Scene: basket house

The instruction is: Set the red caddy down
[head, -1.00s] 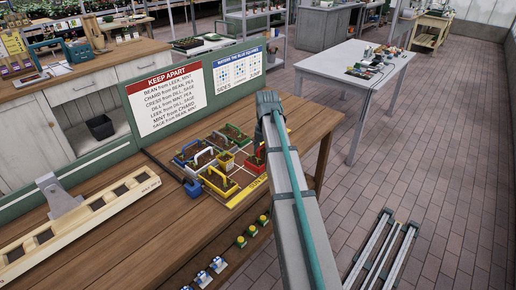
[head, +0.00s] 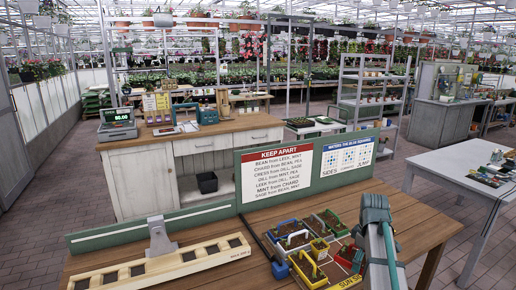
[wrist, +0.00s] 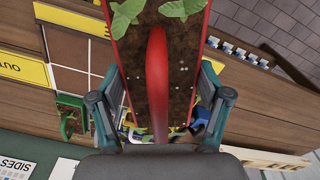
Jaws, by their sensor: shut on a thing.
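The red caddy (wrist: 174,80) fills the middle of the wrist view, a long soil-filled box with green leafy seedlings and a red arched handle (wrist: 157,85). My gripper (wrist: 158,112) is shut on it, a finger on each side of the handle. In the head view a red part (head: 346,257) shows beside my arm (head: 377,235), at the right of the planting board; whether it touches the board is hidden. The board (wrist: 75,55) has brown squares and yellow edge strips. Blue, yellow and green caddies (head: 307,268) stand on it.
A green caddy (wrist: 70,115) is left of the held one in the wrist view. A slotted wooden rack (head: 160,268) lies on the bench at left. A green panel with two signs (head: 278,170) stands behind the board. Brown squares at the wrist view's upper left look bare.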

